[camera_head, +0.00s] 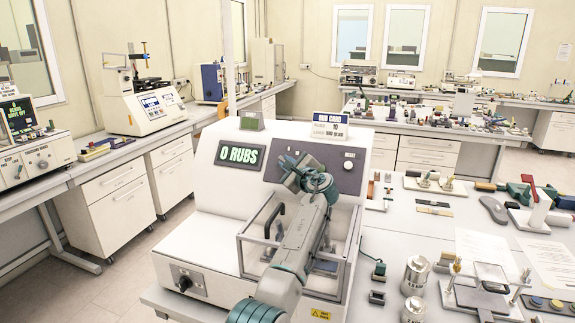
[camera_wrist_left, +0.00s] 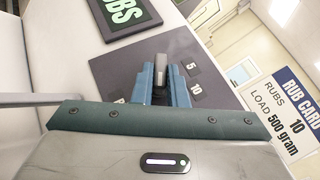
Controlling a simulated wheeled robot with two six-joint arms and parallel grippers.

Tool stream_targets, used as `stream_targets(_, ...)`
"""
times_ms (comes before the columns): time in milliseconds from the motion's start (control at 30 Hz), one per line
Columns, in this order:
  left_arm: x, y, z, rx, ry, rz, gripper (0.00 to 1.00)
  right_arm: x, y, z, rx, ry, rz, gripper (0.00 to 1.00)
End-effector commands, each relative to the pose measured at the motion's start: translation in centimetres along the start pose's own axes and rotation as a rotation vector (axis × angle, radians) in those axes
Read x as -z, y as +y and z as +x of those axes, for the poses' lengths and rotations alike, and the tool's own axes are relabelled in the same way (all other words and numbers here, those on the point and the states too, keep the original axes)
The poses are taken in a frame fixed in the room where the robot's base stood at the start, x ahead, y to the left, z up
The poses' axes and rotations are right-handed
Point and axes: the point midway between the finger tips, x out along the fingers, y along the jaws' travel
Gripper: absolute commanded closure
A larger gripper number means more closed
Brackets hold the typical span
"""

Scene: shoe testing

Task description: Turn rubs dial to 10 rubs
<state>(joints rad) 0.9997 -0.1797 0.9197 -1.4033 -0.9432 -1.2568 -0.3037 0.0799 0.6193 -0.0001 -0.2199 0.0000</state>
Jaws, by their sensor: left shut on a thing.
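The rubs tester (camera_head: 205,225) is a white bench machine with a dark front panel; its green display (camera_head: 240,155) reads 0 RUBS. My left gripper (camera_head: 293,170) is at the panel. In the left wrist view, my left gripper's blue fingers (camera_wrist_left: 160,88) are shut on the grey rubs dial (camera_wrist_left: 161,70). The marks 5 and 10 show on the panel just right of the dial. The dial's pointer direction cannot be told, and the gripper hides the dial in the head view. My right gripper is not in view.
A rub card (camera_head: 329,128) on top of the machine reads RUBS 10, LOAD 500 gram. A clear-walled guard frame (camera_head: 258,238) stands below my arm. Metal weights (camera_head: 415,275) and small tools crowd the table at right.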

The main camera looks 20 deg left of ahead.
Motion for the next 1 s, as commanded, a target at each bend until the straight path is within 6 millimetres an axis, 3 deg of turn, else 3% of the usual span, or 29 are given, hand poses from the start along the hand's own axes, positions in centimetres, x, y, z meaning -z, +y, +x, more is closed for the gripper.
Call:
stream_targets(267, 0.2, -0.1, 0.0, -0.046, 0.001, -0.030, 1.00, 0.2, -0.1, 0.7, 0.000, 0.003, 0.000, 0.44)
stream_targets(600, 0.1, -0.6, 0.0, -0.238, 0.001, -0.154, 1.00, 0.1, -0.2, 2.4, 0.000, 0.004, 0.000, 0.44)
stream_targets(1000, -0.1, -0.9, 0.1, -0.417, 0.001, -0.267, 1.00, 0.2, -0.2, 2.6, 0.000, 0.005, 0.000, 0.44)
